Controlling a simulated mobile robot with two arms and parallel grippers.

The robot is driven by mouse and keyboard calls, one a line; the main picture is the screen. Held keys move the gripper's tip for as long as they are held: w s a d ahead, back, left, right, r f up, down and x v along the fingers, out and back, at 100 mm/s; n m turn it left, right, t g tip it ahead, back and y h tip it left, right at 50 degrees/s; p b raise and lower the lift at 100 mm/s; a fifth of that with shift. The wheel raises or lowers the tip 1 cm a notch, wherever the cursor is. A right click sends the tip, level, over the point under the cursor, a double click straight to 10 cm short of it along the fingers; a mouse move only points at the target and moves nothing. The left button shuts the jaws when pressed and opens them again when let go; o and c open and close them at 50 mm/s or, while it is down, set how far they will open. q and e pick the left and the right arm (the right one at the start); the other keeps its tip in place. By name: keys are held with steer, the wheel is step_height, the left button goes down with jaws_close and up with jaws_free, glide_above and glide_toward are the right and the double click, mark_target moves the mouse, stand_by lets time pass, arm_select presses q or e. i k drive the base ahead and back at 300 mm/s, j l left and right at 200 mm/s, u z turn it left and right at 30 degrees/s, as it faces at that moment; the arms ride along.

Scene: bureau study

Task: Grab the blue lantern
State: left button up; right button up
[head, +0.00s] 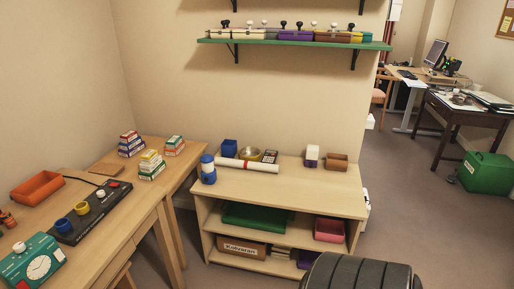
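A blue and white upright cylinder (208,170), which looks like the blue lantern, stands on the left end of the low wooden shelf unit's top (290,186). It is beside the left end of a white roll with a red band (245,165).
A green wall shelf (295,42) hangs above. A dark ribbed rounded form fills the bottom right. Open floor (430,200) lies at right.

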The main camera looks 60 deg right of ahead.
mark_target(209, 171)
steer(key=z, duration=1.55)
steer(key=i+l+z, duration=0.1)
steer(key=i+l, duration=0.15)
steer(key=i, duration=0.2)
steer(key=i+l, duration=0.2)
steer(key=i, duration=0.2)
steer(key=i+l+z, duration=0.15)
steer(key=i, duration=0.3)
